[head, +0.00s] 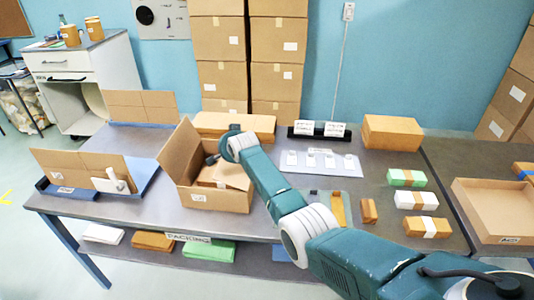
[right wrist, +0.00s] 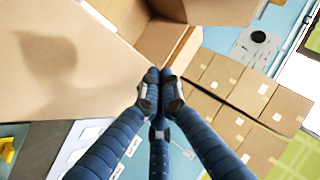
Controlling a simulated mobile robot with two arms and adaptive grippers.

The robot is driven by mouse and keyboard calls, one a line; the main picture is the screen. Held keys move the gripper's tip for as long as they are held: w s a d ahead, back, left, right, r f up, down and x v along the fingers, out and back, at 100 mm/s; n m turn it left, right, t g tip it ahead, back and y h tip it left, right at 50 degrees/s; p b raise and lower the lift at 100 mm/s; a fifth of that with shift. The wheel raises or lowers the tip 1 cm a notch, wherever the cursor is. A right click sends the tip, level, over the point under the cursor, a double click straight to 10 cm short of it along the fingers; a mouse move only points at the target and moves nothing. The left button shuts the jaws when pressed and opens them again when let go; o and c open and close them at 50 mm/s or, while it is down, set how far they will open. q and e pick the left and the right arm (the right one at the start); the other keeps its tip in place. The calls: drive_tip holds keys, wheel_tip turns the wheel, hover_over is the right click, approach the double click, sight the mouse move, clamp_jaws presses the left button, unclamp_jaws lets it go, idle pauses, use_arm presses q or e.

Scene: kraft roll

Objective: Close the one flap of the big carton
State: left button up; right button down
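The big carton (head: 215,199) stands on the packing table in the head view. A flap (head: 181,150) stands up, tilted, along its left and back side. Another brown panel (head: 232,174) lies lower across the right part of the opening. My right gripper (head: 211,159) is over the opening, partly hidden by my wrist. In the right wrist view my right gripper (right wrist: 160,76) has its blue fingers together at the tips, with nothing seen between them. A large brown cardboard face (right wrist: 65,65) fills the left there, with a shadow on it. I cannot tell whether the fingers touch cardboard. My left gripper is not in view.
Left of the carton are a blue tray (head: 148,178) and upright cardboard pieces (head: 138,105). A flat brown box (head: 233,125) lies behind it. Small packs (head: 406,178) and an open shallow box (head: 497,210) are to the right. Stacked cartons (head: 220,40) stand at the wall.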

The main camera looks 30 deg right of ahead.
drive_tip(key=f+b, duration=0.1)
drive_tip(key=f+g+h+b, duration=0.1)
drive_tip(key=b, duration=0.1)
drive_tip(key=w+a+f+n+b, duration=0.1)
drive_tip(key=shift+f+g+h, duration=0.15)
drive_tip(key=shift+g+h, duration=0.15)
drive_tip(key=shift+h, duration=0.1)
drive_tip(key=shift+f+b, duration=0.3)
drive_tip(key=shift+b, duration=0.3)
drive_tip(key=shift+a+f+b, duration=0.15)
drive_tip(key=shift+b, duration=0.5)
drive_tip(key=shift+r+p, duration=0.75)
drive_tip(key=shift+r, duration=0.1)
